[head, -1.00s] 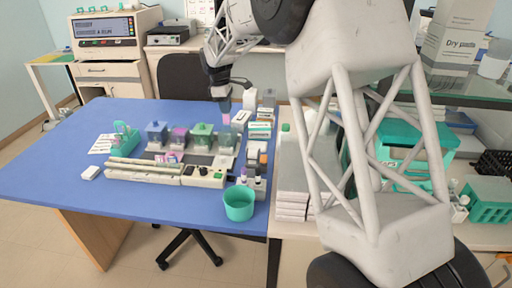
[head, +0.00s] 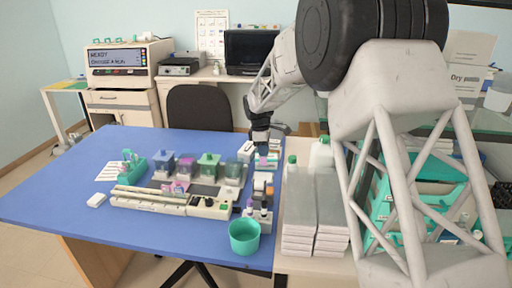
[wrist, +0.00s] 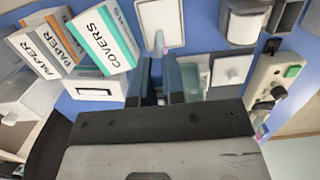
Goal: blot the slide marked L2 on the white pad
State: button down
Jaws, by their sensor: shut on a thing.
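My gripper (head: 262,148) points down at the right side of the blue table, beyond the row of staining jars. In the wrist view its two fingers (wrist: 160,85) are shut on a thin pale slide (wrist: 157,42), seen nearly edge-on between and past the fingertips. Its L2 mark cannot be read. A white pad (wrist: 172,18) in a grey frame lies ahead of the fingers in the wrist view. The slide's tip overlaps the pad in the picture; I cannot tell whether they touch.
Boxes marked COVERS (wrist: 103,38) and PAPER (wrist: 40,52) stand left of the fingers. Blue (head: 163,165), purple (head: 186,168) and green (head: 208,166) jars stand behind a long white device (head: 150,200). A teal cup (head: 244,236) is at the front edge.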

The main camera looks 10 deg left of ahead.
aim_at(263, 166)
jog(key=shift+f, duration=0.3)
dwell(0.4)
jog(key=shift+f, duration=1.6)
jog(key=shift+f, duration=0.75)
dwell(3.4)
jog(key=shift+r, duration=0.15)
jog(key=shift+r, duration=3)
